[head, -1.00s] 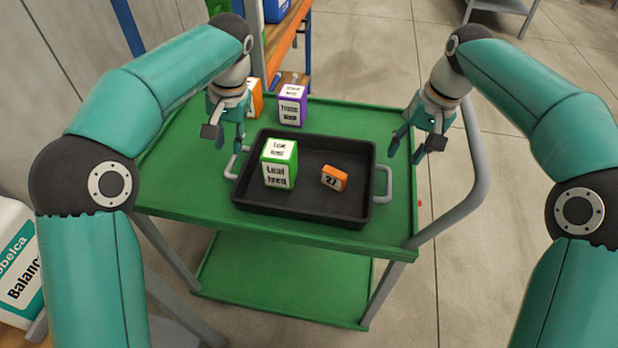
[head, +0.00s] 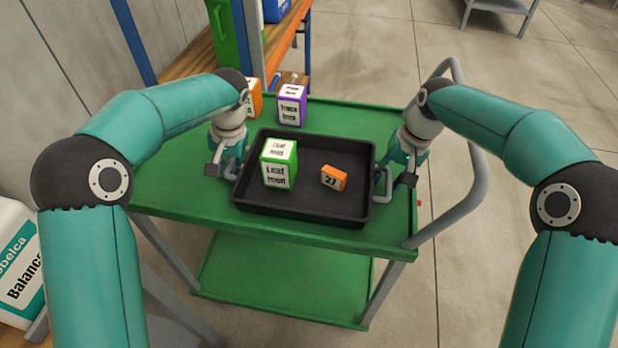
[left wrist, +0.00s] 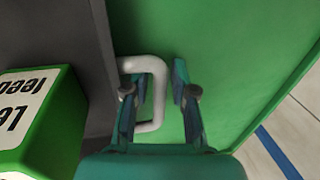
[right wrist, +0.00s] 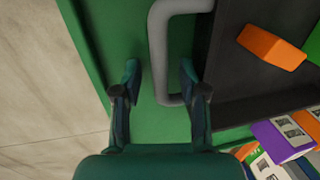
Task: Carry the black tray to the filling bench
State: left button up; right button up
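The black tray (head: 310,205) lies on the green cart's top and holds a green-and-white carton (head: 279,165) and a small orange block (head: 334,178) marked 27. My left gripper (head: 228,172) is low at the tray's left handle. In the left wrist view, its open fingers (left wrist: 156,85) stand on either side of the grey handle's outer bar (left wrist: 159,95). My right gripper (head: 388,178) is low at the right handle. In the right wrist view, its open fingers (right wrist: 160,80) straddle that handle's bar (right wrist: 158,50). I cannot identify the filling bench in view.
A purple carton (head: 292,105) and an orange carton (head: 255,98) stand on the cart (head: 170,190) behind the tray. The cart's grey push rail (head: 478,185) rises at right. A wooden shelf with blue posts (head: 195,65) stands behind. Open floor (head: 540,100) lies to the right.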

pick_arm(q)
jog(key=shift+c, duration=1.2)
pick_arm(e)
jog(key=shift+c, duration=1.3)
pick_arm(q)
grip_shut()
pick_arm(e)
grip_shut()
pick_arm(q)
jog(key=shift+r, duration=0.2)
pick_arm(e)
jog(key=shift+r, duration=0.2)
